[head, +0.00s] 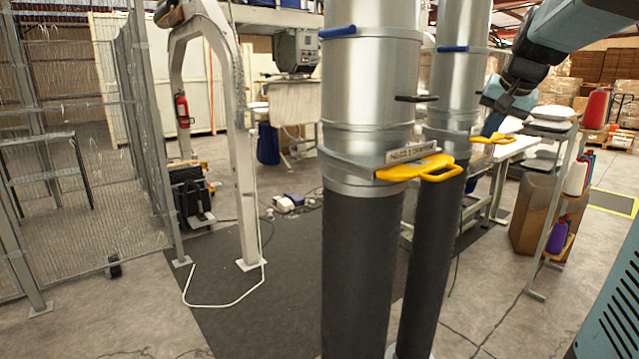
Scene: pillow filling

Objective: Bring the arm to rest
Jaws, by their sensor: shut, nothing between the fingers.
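My arm (560,40) comes in from the upper right corner, raised beside the two vertical metal tubes. Its blue-grey wrist section (510,100) reaches down to the right of the farther tube (456,95). The fingers of my gripper cannot be made out; the end of the arm seems hidden behind that tube. No object is seen held by the arm.
The nearer tube (370,80) stands close in front, with a yellow handle (415,168) sticking out. A rack (560,190) with coloured spools is at the right. Wire fencing (90,150) and a white post frame (243,150) stand left. Floor between is mostly clear.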

